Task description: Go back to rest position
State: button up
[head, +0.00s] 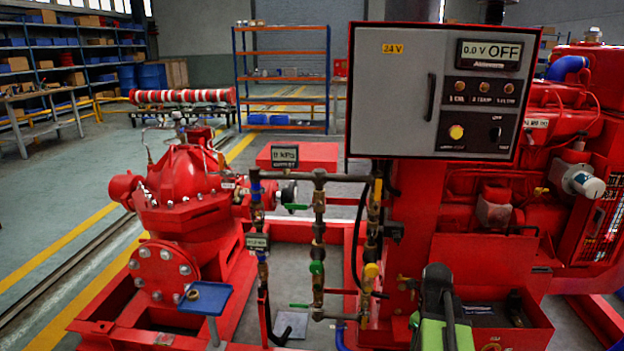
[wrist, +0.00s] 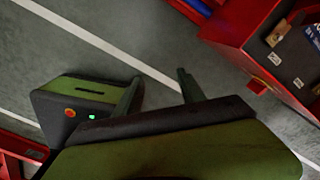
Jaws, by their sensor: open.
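My gripper (wrist: 159,76) is in the wrist view with its two dark fingers spread apart and nothing between them. Beyond the fingers is grey floor with a white line. In the head view, my green and black arm (head: 440,310) is at the bottom, right of centre, in front of the red pumpset frame and below the control panel. The fingers cannot be made out there. The grey control panel (head: 400,100) reads OFF and 0.0 V, with a yellow button and a black switch.
A red pump (head: 185,195) stands on the left of the frame, with valve piping (head: 318,230) in the middle and the red engine (head: 560,130) at right. A small blue plate (head: 208,298) stands in front. Open floor lies left; shelves (head: 285,75) stand behind.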

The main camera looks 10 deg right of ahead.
jog(key=w+a+n, duration=0.3)
jog(key=a+n, duration=1.7)
jog(key=a, duration=0.8)
notch_tip(320, 180, up, 34)
jog(key=n+p, duration=1)
jog(key=p, duration=2.3)
jog(key=shift+s+a+n+p, duration=0.15)
jog(key=shift+a+n+p, duration=0.05)
jog(key=shift+n+p, duration=0.2)
jog(key=shift+f, duration=0.2)
